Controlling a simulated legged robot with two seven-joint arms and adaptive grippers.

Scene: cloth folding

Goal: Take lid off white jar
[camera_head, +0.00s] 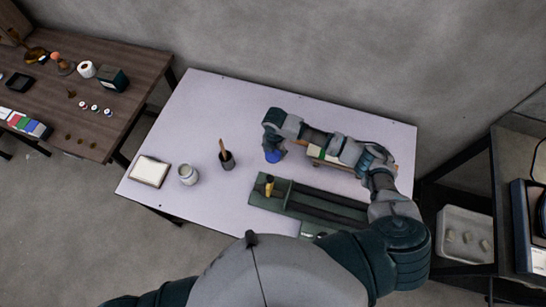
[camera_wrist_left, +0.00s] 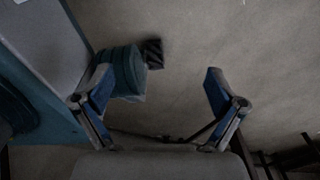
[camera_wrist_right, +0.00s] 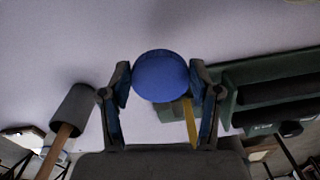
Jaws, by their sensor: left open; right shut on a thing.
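A small white jar (camera_head: 188,174) stands upright at the left part of the pale table; its top looks greyish, and I cannot tell whether a lid is on it. My right gripper (camera_head: 272,146) is over the middle of the table, to the right of the jar and apart from it. It is shut on a round blue thing (camera_wrist_right: 160,77), which also shows below the gripper in the head view (camera_head: 273,156). I cannot tell whether the blue thing touches the table. My left gripper (camera_wrist_left: 158,82) is open and empty over the floor, outside the head view.
A dark cup with a brown handle (camera_head: 226,160) stands between the jar and my right gripper. A framed white pad (camera_head: 150,171) lies left of the jar. A green tray (camera_head: 300,204) with a yellow-topped item (camera_head: 269,185) lies at the front. The table's back left is clear.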

